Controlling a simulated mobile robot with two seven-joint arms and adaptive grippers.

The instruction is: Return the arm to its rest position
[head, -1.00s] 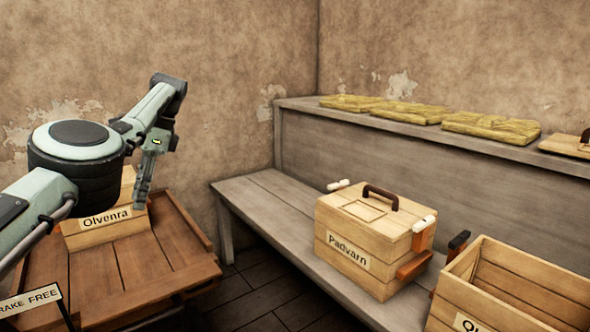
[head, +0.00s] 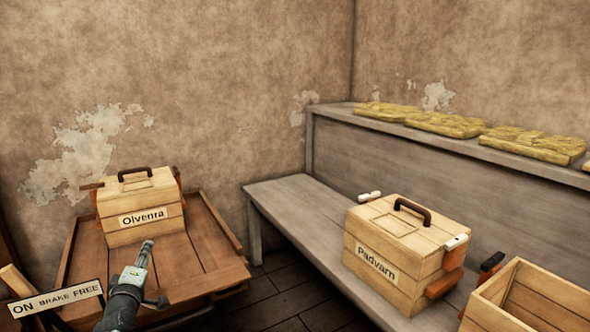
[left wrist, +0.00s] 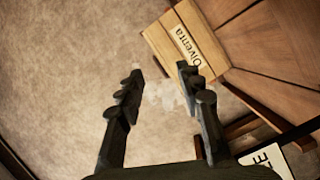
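My left gripper (head: 146,254) shows at the bottom left of the head view, in front of the wooden cart top. In the left wrist view its two dark fingers (left wrist: 160,88) stand apart with nothing between them, so it is open. The Olvenra box (head: 140,208), a pale wooden crate with a lid and dark handle, sits at the back of the cart beyond the gripper. The box also shows at the upper right of the left wrist view (left wrist: 168,52), apart from the fingers. My right gripper is in neither view.
The wooden cart (head: 207,252) stands at left, with an "ON BRAKE FREE" sign (head: 62,298) at its front. A grey bench (head: 300,208) holds the Padvarn box (head: 372,288) and an open crate (head: 487,303). Yellowish bundles (head: 445,124) lie on the upper shelf. Floor shows between cart and bench.

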